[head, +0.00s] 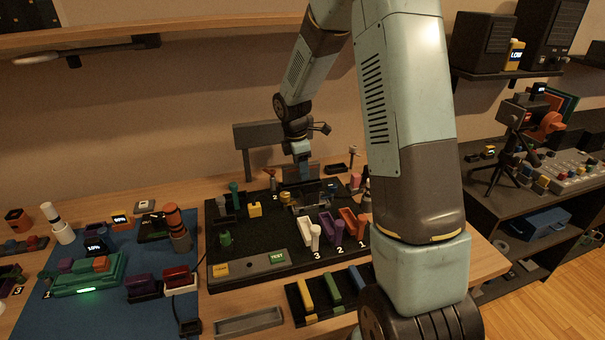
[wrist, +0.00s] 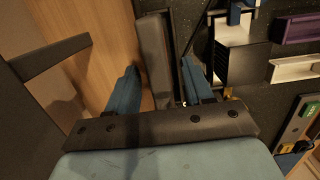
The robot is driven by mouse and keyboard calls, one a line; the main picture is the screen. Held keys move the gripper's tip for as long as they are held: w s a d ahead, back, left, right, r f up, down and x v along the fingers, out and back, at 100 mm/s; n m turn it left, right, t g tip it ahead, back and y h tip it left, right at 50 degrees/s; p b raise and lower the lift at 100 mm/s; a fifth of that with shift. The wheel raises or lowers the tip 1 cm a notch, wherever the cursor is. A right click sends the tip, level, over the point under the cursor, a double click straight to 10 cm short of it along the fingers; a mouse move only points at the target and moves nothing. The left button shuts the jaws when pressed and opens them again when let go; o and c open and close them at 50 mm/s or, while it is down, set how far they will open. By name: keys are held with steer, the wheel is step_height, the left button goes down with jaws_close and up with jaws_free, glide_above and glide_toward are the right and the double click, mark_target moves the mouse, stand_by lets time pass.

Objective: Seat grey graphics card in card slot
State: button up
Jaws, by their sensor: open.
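My gripper (wrist: 159,68) is open. Its two blue fingers stand apart on either side of a long grey block (wrist: 153,48), which looks like the grey graphics card. I cannot tell whether the fingers touch it. The block lies along the edge of the black board, beside bare wood. In the head view my gripper (head: 301,170) is low over the back part of the black board (head: 236,262). The card slot cannot be made out clearly. The foot of the card is hidden in the wrist view, so I cannot tell whether it is seated.
A white and black block (wrist: 238,55) is close to the right finger, with purple (wrist: 299,28) and white (wrist: 292,68) holders beyond. A dark panel (wrist: 40,65) is at the left. Red, purple and white holders (head: 348,222) stand on the board's right side. A blue mat (head: 75,315) is left.

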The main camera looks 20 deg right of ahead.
steer(key=shift+c, duration=0.2)
jaws_close()
steer(key=shift+r, duration=0.1)
steer(key=shift+r, duration=0.25)
step_height(320, 180, up, 2)
steer(key=shift+r, duration=0.25)
steer(key=s+a+r, duration=0.2)
steer(key=s+r, duration=0.8)
steer(key=s, duration=0.4)
steer(key=w+f, duration=0.2)
steer(key=w, duration=0.2)
steer(key=w+d+f, duration=0.1)
steer(key=w+f, duration=0.1)
steer(key=w, duration=0.3)
steer(key=w+f, duration=0.2)
steer(key=w, duration=0.2)
steer(key=shift+w+d+f, duration=0.2)
steer(key=shift+d, duration=0.05)
